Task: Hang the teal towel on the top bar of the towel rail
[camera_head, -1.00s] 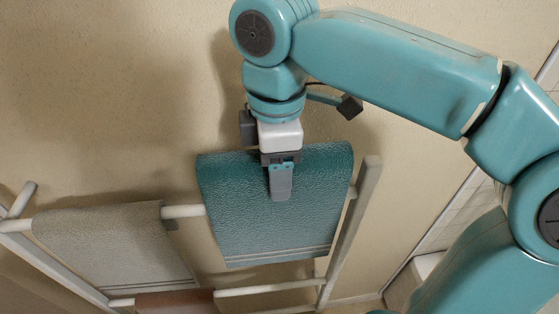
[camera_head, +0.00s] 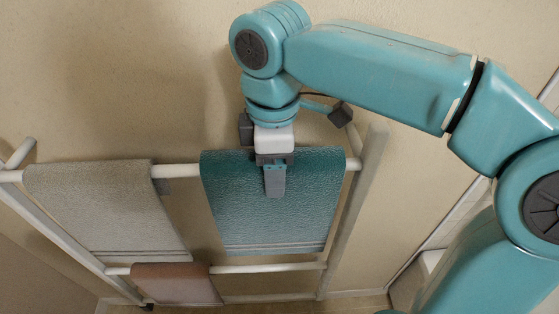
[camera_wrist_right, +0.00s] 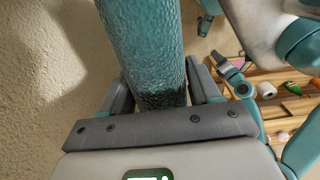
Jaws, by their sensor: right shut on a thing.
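The teal towel (camera_head: 310,205) hangs across the right half of the top bar (camera_head: 178,171) of the towel rail and covers that stretch of it. Its upper edge is slightly above the bar line; whether it rests on the bar cannot be told. In the right wrist view the towel (camera_wrist_right: 145,45) runs between the fingers of my right gripper (camera_wrist_right: 163,95). The towel's back side is hidden in the head view. My left gripper is not clearly identifiable.
A brown-pink towel (camera_head: 172,283) hangs on the lower bar (camera_head: 270,268). The rail's right post (camera_head: 355,205) is close to the teal towel. The wall is behind.

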